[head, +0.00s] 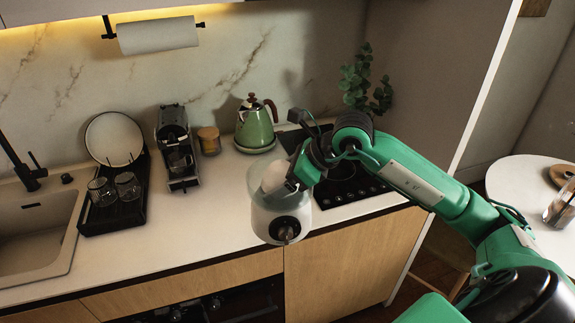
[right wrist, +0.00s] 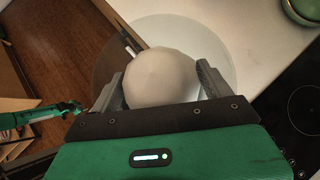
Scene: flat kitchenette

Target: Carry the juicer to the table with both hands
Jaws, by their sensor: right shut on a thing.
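The juicer (head: 281,214) has a white body with a dark front knob, a clear bowl and a pale domed top. It is at the front edge of the counter, below and left of my right gripper (head: 291,178). In the right wrist view, the juicer's round dome (right wrist: 162,77) sits between the two fingers of my right gripper (right wrist: 162,88), which is shut on it. Whether the juicer's base touches the counter is hard to tell. The white table (head: 520,172) is at the right edge of the head view. My left gripper is not in the head view.
A green kettle (head: 255,128), a coffee machine (head: 177,150) and a dark dish rack (head: 115,210) stand along the counter. A black cooktop (head: 345,185) lies behind my right arm. The table holds a glass jar (head: 561,205) at its right. A tall panel separates counter and table.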

